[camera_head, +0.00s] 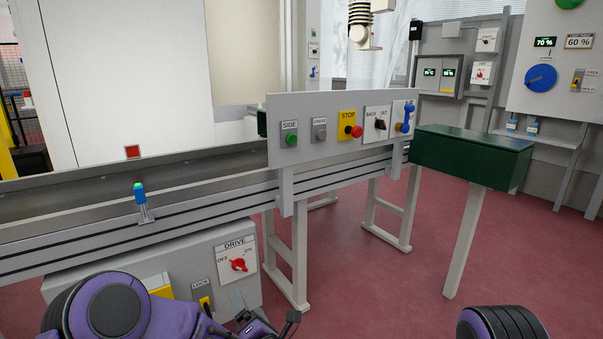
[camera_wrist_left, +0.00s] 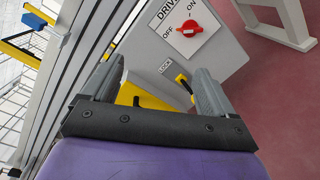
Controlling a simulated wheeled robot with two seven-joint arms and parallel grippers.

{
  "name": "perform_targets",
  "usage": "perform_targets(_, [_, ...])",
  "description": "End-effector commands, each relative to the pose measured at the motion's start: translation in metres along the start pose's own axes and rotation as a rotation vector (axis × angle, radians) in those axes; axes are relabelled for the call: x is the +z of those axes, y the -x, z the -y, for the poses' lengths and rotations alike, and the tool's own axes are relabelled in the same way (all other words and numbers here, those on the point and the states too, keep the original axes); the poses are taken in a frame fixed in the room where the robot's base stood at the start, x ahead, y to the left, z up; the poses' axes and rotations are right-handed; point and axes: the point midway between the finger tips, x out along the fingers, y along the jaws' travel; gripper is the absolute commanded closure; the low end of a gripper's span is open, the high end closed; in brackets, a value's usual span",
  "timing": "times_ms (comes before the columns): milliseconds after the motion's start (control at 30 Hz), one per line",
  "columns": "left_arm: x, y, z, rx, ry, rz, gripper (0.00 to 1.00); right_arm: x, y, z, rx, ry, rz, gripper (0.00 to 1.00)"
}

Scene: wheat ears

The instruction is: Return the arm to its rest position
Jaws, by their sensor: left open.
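My left arm (camera_head: 115,305) comes in at the lower left, purple and black. Its gripper (camera_head: 266,312) is low in front of the grey drive box, partly cut by the bottom edge. In the left wrist view the gripper (camera_wrist_left: 158,78) has its two grey fingers spread apart with nothing held between them. Beyond the fingers are the DRIVE panel with its red knob (camera_wrist_left: 189,29) and the LOCK switch (camera_wrist_left: 183,82). The red knob also shows in the head view (camera_head: 238,264). My right arm (camera_head: 500,323) shows only as a purple-black part at the lower right; its gripper is hidden.
The conveyor (camera_head: 80,240) runs across the left, with a button panel (camera_head: 330,155) on its front. The grey drive box (camera_head: 130,268) sits below it. A dark green box (camera_head: 470,158) stands on legs at right. The red floor (camera_head: 390,290) is clear at front right.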

Motion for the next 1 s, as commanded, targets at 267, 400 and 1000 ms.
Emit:
perform_targets(267, [-0.046,0.029,0.058,-0.222,-0.54,0.152,0.13,0.005,-0.005,0.0,0.001,0.002,0.006,0.57])
perform_targets(400, [-0.094,0.052,0.093,-0.356,-0.825,0.237,0.13,0.009,-0.013,0.0,0.001,0.002,0.009,0.57])
perform_targets(1000, [-0.394,0.216,0.147,-1.118,-1.738,0.574,0.13,0.034,-0.062,0.005,0.0,0.002,0.021,0.57])
